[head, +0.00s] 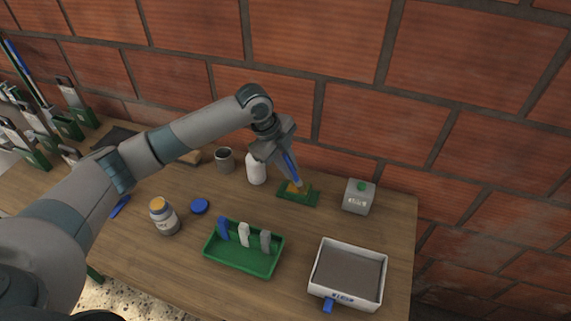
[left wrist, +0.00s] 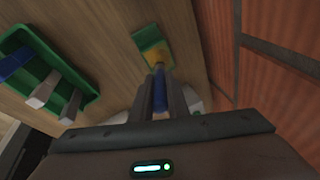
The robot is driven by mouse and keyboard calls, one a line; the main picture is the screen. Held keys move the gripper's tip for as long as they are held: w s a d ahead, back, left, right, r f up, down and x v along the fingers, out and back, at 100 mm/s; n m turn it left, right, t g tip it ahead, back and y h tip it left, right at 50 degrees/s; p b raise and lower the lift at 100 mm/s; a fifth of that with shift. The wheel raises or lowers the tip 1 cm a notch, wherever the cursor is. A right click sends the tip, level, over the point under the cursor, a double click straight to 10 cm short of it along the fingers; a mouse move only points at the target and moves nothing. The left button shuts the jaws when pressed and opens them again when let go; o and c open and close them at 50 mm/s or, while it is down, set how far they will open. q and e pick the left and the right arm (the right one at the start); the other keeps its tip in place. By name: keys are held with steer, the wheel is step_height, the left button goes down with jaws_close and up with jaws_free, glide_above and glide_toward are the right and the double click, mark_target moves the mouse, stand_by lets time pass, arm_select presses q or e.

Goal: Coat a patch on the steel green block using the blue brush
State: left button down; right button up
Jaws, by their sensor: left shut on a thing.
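My left gripper (head: 283,158) is shut on the blue brush (head: 290,166), which points down and to the right; it also shows between the fingers in the left wrist view (left wrist: 160,92). The brush tip is at the green block (head: 284,198), which lies at the back of the table with a yellow-orange patch on its top. The block also shows beyond the brush in the left wrist view (left wrist: 146,36). I cannot tell whether the bristles touch the patch. My right gripper is in neither view.
A green tray (head: 240,267) holding a blue and two grey upright pieces stands in front. A white-walled box (head: 378,290) is front right. A grey container (head: 358,198) with a green knob, white bottle (head: 257,171), grey cup (head: 225,160) and yellow-lidded jar (head: 166,222) stand around. Brick wall behind.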

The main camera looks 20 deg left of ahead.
arm_select(q)
steer(key=shift+d+p, duration=0.4)
steer(key=shift+d, duration=0.85)
steer(key=shift+s, duration=0.1)
steer(key=shift+p, duration=0.4)
steer(key=shift+a, duration=0.1)
steer(key=shift+a+r+p, duration=0.1)
steer(key=shift+a+p, duration=0.2)
steer(key=shift+a, duration=1.45)
steer(key=shift+a+p, duration=0.5)
steer(key=shift+a, duration=1.3)
